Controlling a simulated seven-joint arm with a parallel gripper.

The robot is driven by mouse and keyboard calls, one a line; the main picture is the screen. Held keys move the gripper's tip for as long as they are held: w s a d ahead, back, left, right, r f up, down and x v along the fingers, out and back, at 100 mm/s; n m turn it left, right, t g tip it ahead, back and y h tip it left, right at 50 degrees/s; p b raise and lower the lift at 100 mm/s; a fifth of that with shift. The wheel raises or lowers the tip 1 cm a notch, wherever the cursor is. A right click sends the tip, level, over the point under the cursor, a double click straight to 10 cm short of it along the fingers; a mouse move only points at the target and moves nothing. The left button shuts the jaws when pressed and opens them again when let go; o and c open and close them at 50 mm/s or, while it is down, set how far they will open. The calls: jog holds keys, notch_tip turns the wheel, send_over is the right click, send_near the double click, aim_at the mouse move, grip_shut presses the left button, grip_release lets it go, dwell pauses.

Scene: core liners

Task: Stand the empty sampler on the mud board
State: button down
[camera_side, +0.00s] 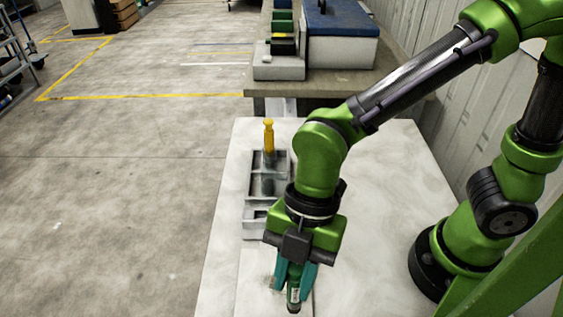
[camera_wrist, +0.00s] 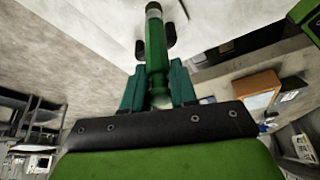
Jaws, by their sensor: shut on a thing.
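The sampler is a dark green tube (camera_side: 293,292) with a pale label, low in the side view. My gripper (camera_side: 294,280) points down with its teal fingers shut around it. In the wrist view the green tube (camera_wrist: 156,45) runs out between the fingers (camera_wrist: 157,88), with a pale band near its far end. A pale flat area (camera_side: 252,272) by the gripper may be the mud board, but it blends with the white table and I cannot be sure. The arm hides part of it. I cannot tell whether the tube touches a surface.
A grey rack (camera_side: 252,187) stands just behind my gripper, holding a yellow-handled tool (camera_side: 269,138) and a dark cylinder (camera_side: 268,184). The white table (camera_side: 395,185) is clear to the right. A bench with a blue-lidded box (camera_side: 340,45) stands behind, and a wall runs along the right.

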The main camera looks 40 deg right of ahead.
jog(key=shift+f, duration=1.1)
jog(key=c, duration=0.9)
grip_release()
jog(key=v, duration=1.1)
jog(key=w+d+r+m+t, duration=0.1)
jog(key=d+m+t, duration=0.2)
jog(key=d+m, duration=0.4)
jog(key=w+d+r+m+t+h, duration=0.1)
jog(key=w+d+m+t, duration=0.1)
jog(key=d+m, duration=0.5)
jog(key=w+d+r+m+t+h, duration=0.1)
jog(key=w+d+m+t, duration=0.1)
jog(key=d+m+t, duration=0.2)
jog(key=shift+w+d+r+m, duration=0.1)
jog(key=shift+d+m, duration=0.55)
jog(key=shift+m, duration=0.8)
jog(key=shift+s+d+r+m, duration=0.1)
jog(key=shift+d+m, duration=0.5)
jog(key=shift+m, duration=0.9)
jog(key=shift+w+d+r+m, duration=0.15)
jog(key=shift+d+m, duration=0.5)
jog(key=shift+m, duration=0.8)
